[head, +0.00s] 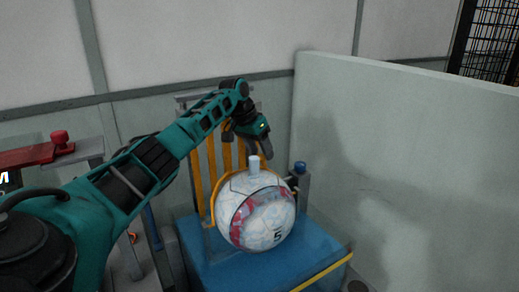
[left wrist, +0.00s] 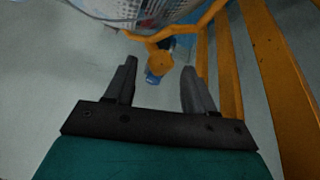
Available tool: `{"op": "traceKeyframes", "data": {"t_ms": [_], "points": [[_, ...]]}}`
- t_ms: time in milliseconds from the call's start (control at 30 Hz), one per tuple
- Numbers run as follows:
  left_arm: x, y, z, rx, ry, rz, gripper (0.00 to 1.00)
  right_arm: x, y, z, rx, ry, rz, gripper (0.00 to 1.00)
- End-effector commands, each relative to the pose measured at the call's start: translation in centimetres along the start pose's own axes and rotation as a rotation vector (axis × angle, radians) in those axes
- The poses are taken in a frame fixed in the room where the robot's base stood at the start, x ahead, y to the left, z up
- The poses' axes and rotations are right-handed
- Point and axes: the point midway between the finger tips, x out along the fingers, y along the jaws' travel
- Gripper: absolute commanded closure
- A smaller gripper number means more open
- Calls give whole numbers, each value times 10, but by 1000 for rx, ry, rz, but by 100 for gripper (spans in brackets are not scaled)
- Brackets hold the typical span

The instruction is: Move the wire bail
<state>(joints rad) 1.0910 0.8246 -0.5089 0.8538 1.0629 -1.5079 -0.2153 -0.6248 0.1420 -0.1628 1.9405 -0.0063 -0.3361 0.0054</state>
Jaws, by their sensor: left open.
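The wire bail (head: 214,196) is an orange hoop that runs around the left and upper side of a white, red and blue ball (head: 257,222). In the left wrist view the orange bail (left wrist: 208,18) forks near a round orange end (left wrist: 159,64). My left gripper (head: 256,148) is above and behind the ball, pointing down. In the left wrist view its open fingers (left wrist: 158,70) stand on either side of the round end, with gaps on both sides. I cannot tell whether the end lies at fingertip depth. My right gripper is not in view.
A blue base (head: 225,262) supports the ball. A pale panel (head: 400,170) closes the right side.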

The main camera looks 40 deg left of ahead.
Motion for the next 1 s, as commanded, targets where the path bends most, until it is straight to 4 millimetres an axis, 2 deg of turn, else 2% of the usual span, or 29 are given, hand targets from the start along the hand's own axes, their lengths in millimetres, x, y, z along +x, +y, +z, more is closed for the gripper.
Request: {"op": "traceKeyframes", "data": {"t_ms": [167,500,700,833,1000], "points": [[-12,0,-1,1,4,0,46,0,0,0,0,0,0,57],[-84,0,-1,1,5,-1,46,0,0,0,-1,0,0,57],[-117,0,-1,0,4,-1,46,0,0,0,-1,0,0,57],[-127,0,0,0,1,-1,46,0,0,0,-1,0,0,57],[-130,0,0,0,0,-1,46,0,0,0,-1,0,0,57]]}}
